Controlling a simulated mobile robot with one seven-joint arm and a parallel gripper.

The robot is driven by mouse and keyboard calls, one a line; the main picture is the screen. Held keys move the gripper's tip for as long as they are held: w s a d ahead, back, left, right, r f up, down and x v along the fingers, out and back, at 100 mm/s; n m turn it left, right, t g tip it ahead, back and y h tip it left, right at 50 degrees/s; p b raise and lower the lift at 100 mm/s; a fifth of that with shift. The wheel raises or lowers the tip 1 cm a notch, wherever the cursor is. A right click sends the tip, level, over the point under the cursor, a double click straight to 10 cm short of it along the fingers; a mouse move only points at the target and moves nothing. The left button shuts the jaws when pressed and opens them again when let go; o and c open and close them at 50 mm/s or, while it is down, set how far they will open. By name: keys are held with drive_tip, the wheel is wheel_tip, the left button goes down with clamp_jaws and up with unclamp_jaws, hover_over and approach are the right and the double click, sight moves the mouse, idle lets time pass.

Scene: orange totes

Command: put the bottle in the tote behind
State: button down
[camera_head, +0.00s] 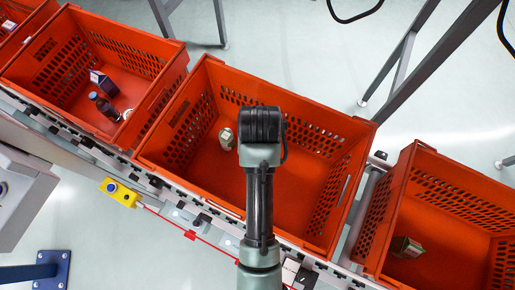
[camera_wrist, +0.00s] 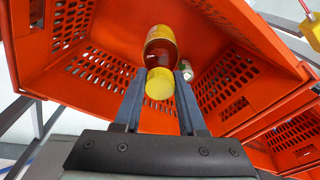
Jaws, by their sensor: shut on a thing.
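The bottle (camera_wrist: 160,47) has a dark red-brown body, a yellow band and a yellow cap (camera_wrist: 159,84). In the wrist view it stands between the two fingers of my gripper (camera_wrist: 161,76), which is shut on it near the cap. In the head view my arm covers the gripper and the bottle, above the middle orange tote (camera_head: 322,107). In the wrist view the bottle shows against the inside of an orange tote (camera_wrist: 105,52). I cannot tell how far it is above the floor of the tote.
A small pale-and-green item (camera_head: 227,138) lies in the middle tote, left of my arm. The left tote (camera_head: 126,35) holds a dark bottle (camera_head: 104,106), a carton (camera_head: 103,80) and a white item. The right tote (camera_head: 456,160) holds a green box (camera_head: 406,247). Tote walls stand close around.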

drive_tip(key=s+d+f+m+b, duration=0.3)
drive_tip(key=d+f+b, duration=0.2)
drive_tip(key=d+f, duration=0.65)
wheel_tip(320, 180, down, 12)
drive_tip(key=a+b, duration=0.1)
drive_tip(key=b, duration=0.1)
drive_tip(key=shift+a+r, duration=0.15)
drive_tip(key=shift+a, duration=0.1)
drive_tip(key=shift+c, duration=2.4)
unclamp_jaws()
drive_tip(key=shift+f, duration=0.2)
wheel_tip(320, 180, up, 12)
drive_tip(key=s+p, duration=0.1)
drive_tip(key=p, duration=0.1)
drive_tip(key=shift+s+a+r+p, duration=0.15)
drive_tip(key=shift+s+a+p, duration=0.1)
drive_tip(key=shift+a+p, duration=0.05)
